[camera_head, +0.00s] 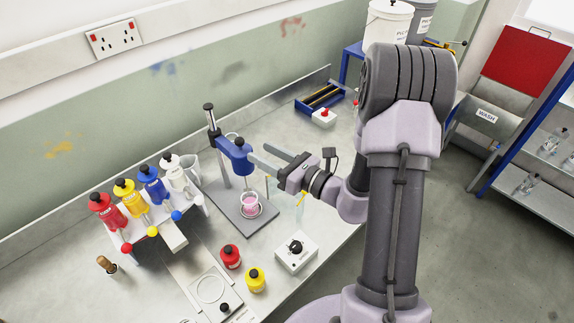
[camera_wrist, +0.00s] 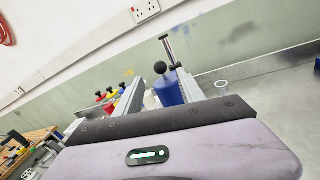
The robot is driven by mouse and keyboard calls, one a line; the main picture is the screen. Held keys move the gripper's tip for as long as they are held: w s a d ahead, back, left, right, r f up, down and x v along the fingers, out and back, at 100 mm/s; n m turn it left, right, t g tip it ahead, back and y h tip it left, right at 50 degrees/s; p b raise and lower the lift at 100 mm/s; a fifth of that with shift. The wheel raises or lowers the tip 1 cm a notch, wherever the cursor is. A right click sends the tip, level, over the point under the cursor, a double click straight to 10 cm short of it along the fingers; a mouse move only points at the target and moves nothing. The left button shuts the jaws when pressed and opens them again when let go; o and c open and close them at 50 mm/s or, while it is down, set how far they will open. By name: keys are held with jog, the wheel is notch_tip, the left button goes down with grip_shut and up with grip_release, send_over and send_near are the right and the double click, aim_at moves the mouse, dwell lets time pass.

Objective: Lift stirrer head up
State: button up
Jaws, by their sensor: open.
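The blue stirrer head (camera_head: 236,158) is mounted on an upright metal post (camera_head: 217,150) on a grey base plate. It has a black knob on top. A small beaker with pink liquid (camera_head: 250,204) stands on the plate below it. My gripper (camera_head: 259,154) is open, with its two fingers pointing left at the head from the right side. In the wrist view the blue head (camera_wrist: 169,90) and its black knob appear between the open fingers (camera_wrist: 160,80). I cannot tell whether a finger touches it.
Red, yellow, blue and white bottles (camera_head: 128,197) stand in a rack on the left. Red (camera_head: 230,257) and yellow (camera_head: 255,280) jars and a white control box with a black knob (camera_head: 296,252) are in front. A blue tray (camera_head: 320,98) lies behind.

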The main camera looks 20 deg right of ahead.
jog(key=v, duration=0.8)
jog(key=shift+s, duration=0.2)
jog(key=shift+d, duration=0.1)
jog(key=s+a+n+g+y+b, duration=0.55)
jog(key=a+n+g, duration=0.35)
jog(key=a+n, duration=0.4)
jog(key=s+a+f+n+g+h+b, duration=0.3)
jog(key=s+n, duration=0.1)
jog(key=s, duration=0.2)
jog(key=s+a+f+n+g+h+b, duration=0.2)
jog(key=s+a+n+h+b, duration=0.1)
jog(key=s+n+h, duration=0.15)
jog(key=s+d+r+n+t+h+b, duration=0.1)
jog(key=d+n+t+h+b, duration=0.2)
jog(key=d+n, duration=0.3)
jog(key=shift+s+r+t+h, duration=0.15)
jog(key=shift+r+t+h, duration=0.25)
jog(key=shift+h, duration=0.5)
